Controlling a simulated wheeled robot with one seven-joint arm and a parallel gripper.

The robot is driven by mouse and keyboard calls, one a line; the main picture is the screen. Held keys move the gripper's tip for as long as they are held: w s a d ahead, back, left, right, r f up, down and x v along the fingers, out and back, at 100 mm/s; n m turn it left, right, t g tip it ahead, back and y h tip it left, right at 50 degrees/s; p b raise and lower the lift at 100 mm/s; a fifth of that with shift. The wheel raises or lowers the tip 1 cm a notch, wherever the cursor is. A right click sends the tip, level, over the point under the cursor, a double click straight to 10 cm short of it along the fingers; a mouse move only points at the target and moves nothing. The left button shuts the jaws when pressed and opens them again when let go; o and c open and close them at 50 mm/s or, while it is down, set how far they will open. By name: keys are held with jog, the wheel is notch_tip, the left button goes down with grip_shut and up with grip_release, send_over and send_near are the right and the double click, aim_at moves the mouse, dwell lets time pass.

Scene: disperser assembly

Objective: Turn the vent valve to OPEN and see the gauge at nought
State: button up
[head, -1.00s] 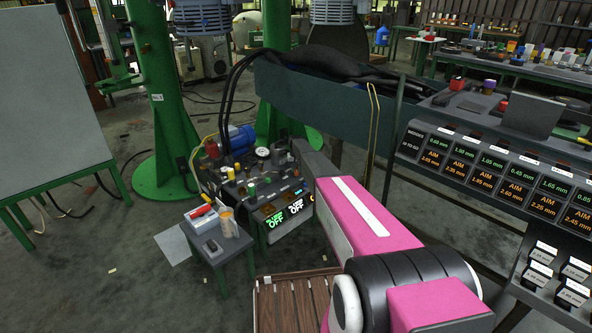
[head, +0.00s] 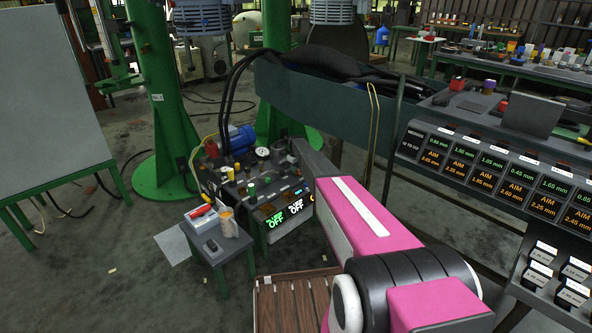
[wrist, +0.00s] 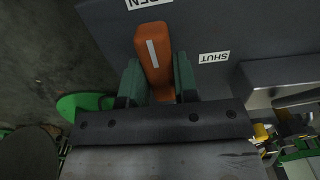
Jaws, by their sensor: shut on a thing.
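In the wrist view, my gripper (wrist: 157,84) is shut on an orange valve handle (wrist: 152,45) with a white stripe, one green finger on each side. The handle's free end points up toward a partly cut-off label ending in "PEN" (wrist: 148,3). A "SHUT" label (wrist: 214,57) lies to the right of the handle. In the head view, a small white round gauge (head: 263,152) stands on the machine's panel; its needle is too small to read. My pink arm hides my gripper and the handle there.
Lit displays (head: 275,220) reading "OFF" sit on the machine's front. A small side table (head: 225,246) with a red-and-white item and a tan cup stands at its left. A rack of displays (head: 490,180) stands at the right. Hoses rise behind the machine. Open floor lies at left.

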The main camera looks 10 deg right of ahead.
dwell(0.5)
jog(key=o, duration=0.9)
notch_tip(320, 180, up, 11)
jog(key=shift+f, duration=0.1)
jog(key=s+r+m, duration=0.2)
jog(key=s, duration=1.7)
jog(key=s+r+m, duration=0.2)
jog(key=s, duration=1.7)
jog(key=s+r+m, duration=0.2)
jog(key=s+m, duration=0.1)
jog(key=s, duration=1.6)
jog(key=shift+d+r, duration=0.15)
jog(key=shift+r, duration=0.1)
